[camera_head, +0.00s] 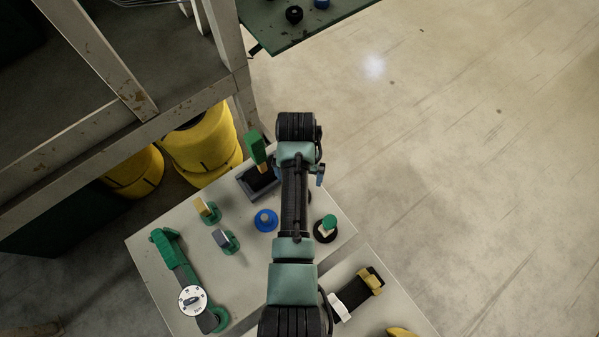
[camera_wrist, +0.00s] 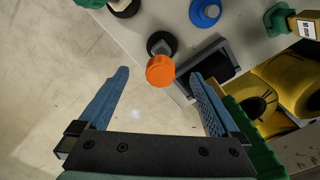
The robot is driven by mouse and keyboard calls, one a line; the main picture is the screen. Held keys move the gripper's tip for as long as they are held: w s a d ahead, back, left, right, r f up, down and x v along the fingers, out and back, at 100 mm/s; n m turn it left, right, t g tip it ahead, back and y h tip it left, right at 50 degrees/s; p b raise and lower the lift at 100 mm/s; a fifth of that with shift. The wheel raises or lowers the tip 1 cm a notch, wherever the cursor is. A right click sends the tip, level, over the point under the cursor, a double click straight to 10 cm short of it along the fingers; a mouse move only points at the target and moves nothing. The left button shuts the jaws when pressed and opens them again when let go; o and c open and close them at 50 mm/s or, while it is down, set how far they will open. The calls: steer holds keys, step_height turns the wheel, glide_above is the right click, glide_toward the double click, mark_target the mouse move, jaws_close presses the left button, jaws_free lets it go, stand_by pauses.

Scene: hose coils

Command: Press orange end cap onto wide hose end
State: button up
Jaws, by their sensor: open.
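The orange end cap (camera_wrist: 160,71) shows in the wrist view. It appears to sit on top of a grey post on a round black base (camera_wrist: 157,38). My gripper (camera_wrist: 160,76) is open and empty, and its two blue fingers stand apart on either side of the cap in the picture. I cannot tell whether they are level with it. In the head view my arm hides the cap, and only a bit of blue finger (camera_head: 320,173) shows. I cannot pick out the wide hose end for certain in either view.
Yellow hose coils (camera_head: 203,147) lie under the frame at left. Bare floor (camera_head: 470,180) fills the right.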

steer(key=shift+r+p, duration=1.7)
steer(key=shift+r, duration=0.1)
step_height(320, 180, up, 13)
steer(key=shift+a, duration=0.2)
stand_by(1.0)
